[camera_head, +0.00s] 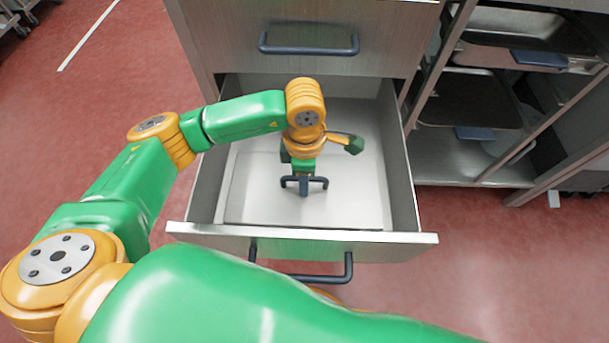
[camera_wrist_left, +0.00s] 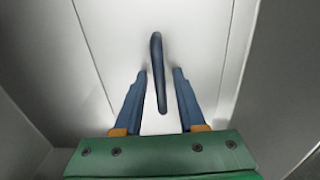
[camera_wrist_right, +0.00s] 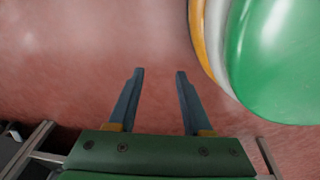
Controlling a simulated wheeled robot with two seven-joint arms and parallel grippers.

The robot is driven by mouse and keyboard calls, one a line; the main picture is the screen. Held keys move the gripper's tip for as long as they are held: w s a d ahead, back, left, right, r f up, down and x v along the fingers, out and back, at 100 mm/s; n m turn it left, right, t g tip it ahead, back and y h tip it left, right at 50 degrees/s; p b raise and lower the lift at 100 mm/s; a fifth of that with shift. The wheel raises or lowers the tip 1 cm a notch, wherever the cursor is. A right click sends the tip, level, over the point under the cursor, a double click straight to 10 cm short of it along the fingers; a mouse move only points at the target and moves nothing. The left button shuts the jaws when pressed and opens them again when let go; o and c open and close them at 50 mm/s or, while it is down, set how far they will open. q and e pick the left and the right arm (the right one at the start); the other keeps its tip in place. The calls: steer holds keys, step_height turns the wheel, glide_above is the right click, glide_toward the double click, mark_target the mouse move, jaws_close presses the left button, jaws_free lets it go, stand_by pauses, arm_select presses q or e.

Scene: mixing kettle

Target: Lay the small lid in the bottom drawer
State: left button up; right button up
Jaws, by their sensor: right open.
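The small lid (camera_head: 255,205) is a flat, pale rectangular plate lying in the open bottom drawer (camera_head: 195,232), towards its front. In the left wrist view, the lid (camera_wrist_left: 105,45) has a dark bar handle (camera_wrist_left: 158,60) standing between my left fingertips. My left gripper (camera_head: 304,184) reaches down into the drawer; it also shows in the left wrist view (camera_wrist_left: 160,74). Its fingers are apart on both sides of the handle, with a gap to each side. My right gripper (camera_wrist_right: 159,72) is open and empty above the red floor, outside the head view.
A closed drawer (camera_head: 200,50) with a dark handle (camera_head: 310,45) is above the open one. A rack (camera_head: 470,170) with dark trays (camera_head: 470,100) stands to the right. My left arm crosses the drawer's left side. The red floor (camera_head: 510,260) is clear at front right.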

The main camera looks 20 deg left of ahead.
arm_select(q)
steer(key=shift+r, duration=0.25)
step_height(320, 180, up, 12)
steer(key=p, duration=0.2)
arm_select(e)
steer(key=shift+s+r, duration=0.95)
steer(key=shift+s, duration=0.05)
arm_select(q)
steer(key=shift+p, duration=0.3)
